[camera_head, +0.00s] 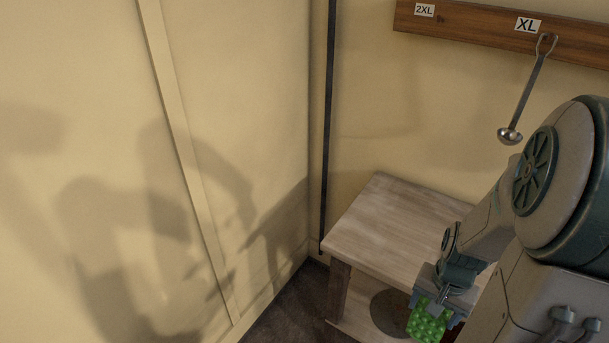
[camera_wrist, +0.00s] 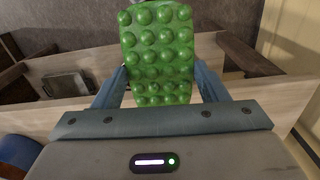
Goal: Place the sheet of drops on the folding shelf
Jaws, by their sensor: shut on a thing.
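The sheet of drops (camera_head: 427,322) is a bright green slab with rows of round bumps. My gripper (camera_head: 439,307) is shut on it, beside the front right part of a pale wooden stand (camera_head: 385,220).
A dark round thing (camera_head: 391,312) shows under the stand's top. A ladle (camera_head: 526,95) hangs from a wooden wall rail (camera_head: 470,25) labelled 2XL and XL. Walls close in behind and left. The wrist view shows pale boards (camera_wrist: 262,95) and a grey tray-like thing (camera_wrist: 66,86).

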